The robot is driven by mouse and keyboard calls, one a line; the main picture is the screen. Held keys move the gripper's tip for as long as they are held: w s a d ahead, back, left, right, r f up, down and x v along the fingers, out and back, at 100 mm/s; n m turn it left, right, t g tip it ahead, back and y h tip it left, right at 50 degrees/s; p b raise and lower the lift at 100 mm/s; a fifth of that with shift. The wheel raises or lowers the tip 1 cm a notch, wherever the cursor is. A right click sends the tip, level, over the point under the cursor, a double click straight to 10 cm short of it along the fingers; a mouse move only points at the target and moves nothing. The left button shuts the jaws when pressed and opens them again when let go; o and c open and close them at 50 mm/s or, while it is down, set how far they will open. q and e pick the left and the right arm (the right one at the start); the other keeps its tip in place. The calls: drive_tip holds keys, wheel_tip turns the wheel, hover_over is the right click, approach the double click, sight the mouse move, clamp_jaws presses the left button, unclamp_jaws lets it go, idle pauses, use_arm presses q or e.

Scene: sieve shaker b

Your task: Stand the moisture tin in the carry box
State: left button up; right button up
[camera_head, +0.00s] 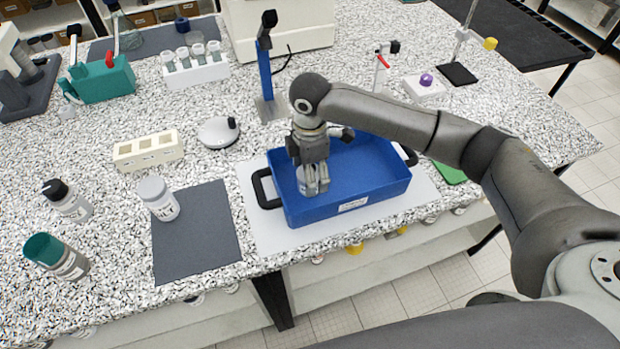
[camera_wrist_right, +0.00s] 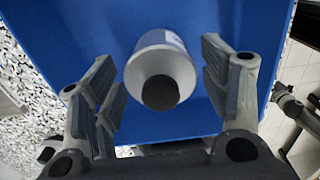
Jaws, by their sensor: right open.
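A pale grey cylindrical container with a dark round end (camera_wrist_right: 160,65), which I take for the moisture tin, is inside the blue carry box (camera_head: 370,185). In the wrist view its dark end faces my camera, and it looks upright on the box floor (camera_wrist_right: 135,15). My right gripper (camera_head: 317,188) is over the left part of the box, pointing down. In the wrist view its open fingers (camera_wrist_right: 165,85) stand on both sides of the tin, with visible gaps. In the head view the gripper hides most of the tin. My left gripper is out of view.
The box has black handles (camera_head: 264,188) and sits on a pale mat (camera_head: 262,235). Left of it are a dark mat (camera_head: 205,245), a white-lidded jar (camera_head: 158,198), a black-capped jar (camera_head: 67,201) and a green-lidded jar (camera_head: 56,257). A blue stand (camera_head: 266,75) rises behind the box.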

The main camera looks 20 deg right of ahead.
wheel_tip(320, 180, up, 9)
drive_tip(key=shift+r+b, duration=0.15)
drive_tip(key=shift+b, duration=0.65)
